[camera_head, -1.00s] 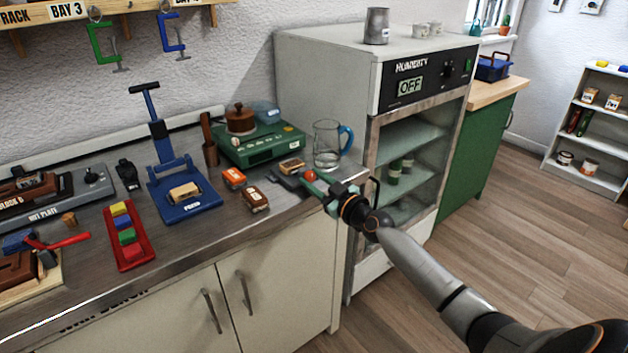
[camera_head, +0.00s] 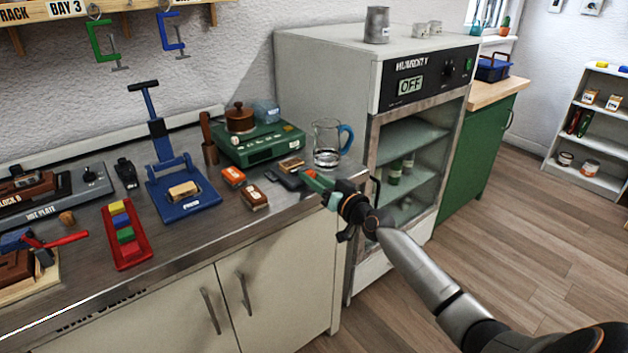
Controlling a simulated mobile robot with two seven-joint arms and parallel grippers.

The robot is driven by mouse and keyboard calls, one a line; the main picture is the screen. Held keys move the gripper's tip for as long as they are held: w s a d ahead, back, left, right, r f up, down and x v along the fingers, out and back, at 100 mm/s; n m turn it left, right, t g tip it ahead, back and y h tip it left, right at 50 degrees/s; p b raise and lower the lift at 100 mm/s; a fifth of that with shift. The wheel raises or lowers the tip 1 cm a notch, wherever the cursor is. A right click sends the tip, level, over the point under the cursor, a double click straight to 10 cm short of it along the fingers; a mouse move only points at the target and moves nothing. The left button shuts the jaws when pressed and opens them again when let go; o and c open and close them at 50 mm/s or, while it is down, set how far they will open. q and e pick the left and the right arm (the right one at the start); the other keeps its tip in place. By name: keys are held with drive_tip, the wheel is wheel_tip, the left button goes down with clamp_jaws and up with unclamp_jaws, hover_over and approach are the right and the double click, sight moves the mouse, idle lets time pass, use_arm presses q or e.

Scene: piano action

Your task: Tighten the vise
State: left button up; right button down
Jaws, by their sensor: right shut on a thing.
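A small dark grey vise (camera_head: 286,181) sits at the right end of the counter, near its front edge. A brown block (camera_head: 291,163) lies at its back. The red end of its handle (camera_head: 309,173) shows beside my fingers. My right gripper (camera_head: 322,184) comes in from the right and is shut on the handle at the counter's edge. The fingers hide most of the handle, and the gap between the vise jaws is too small to tell. My left gripper is not in view.
An orange block (camera_head: 233,177) and a brown block (camera_head: 254,197) lie left of the vise. A glass jug (camera_head: 328,144) and a green scale-like device (camera_head: 262,144) stand behind. The humidity cabinet (camera_head: 410,150) rises close on the right. The floor before the counter is clear.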

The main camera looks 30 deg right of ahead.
drive_tip(key=m, duration=0.7)
drive_tip(key=shift+m, duration=0.3)
drive_tip(key=m+p, duration=0.1)
drive_tip(key=m, duration=0.4)
drive_tip(key=m+p, duration=0.1)
drive_tip(key=m, duration=0.3)
drive_tip(key=shift+r, duration=0.1)
drive_tip(key=m+p, duration=0.2)
drive_tip(key=m, duration=0.1)
drive_tip(key=shift+m, duration=0.3)
drive_tip(key=m+p, duration=0.1)
drive_tip(key=m, duration=0.2)
drive_tip(key=shift+m+p, duration=0.55)
drive_tip(key=shift+m, duration=0.25)
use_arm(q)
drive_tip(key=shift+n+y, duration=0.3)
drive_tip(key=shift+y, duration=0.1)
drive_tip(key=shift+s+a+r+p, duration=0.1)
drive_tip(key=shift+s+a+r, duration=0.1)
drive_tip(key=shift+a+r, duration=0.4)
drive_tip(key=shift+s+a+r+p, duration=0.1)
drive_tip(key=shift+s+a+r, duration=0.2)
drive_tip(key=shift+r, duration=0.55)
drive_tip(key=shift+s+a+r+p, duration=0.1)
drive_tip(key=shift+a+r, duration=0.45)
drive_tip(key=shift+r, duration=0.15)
use_arm(e)
drive_tip(key=shift+m, duration=0.7)
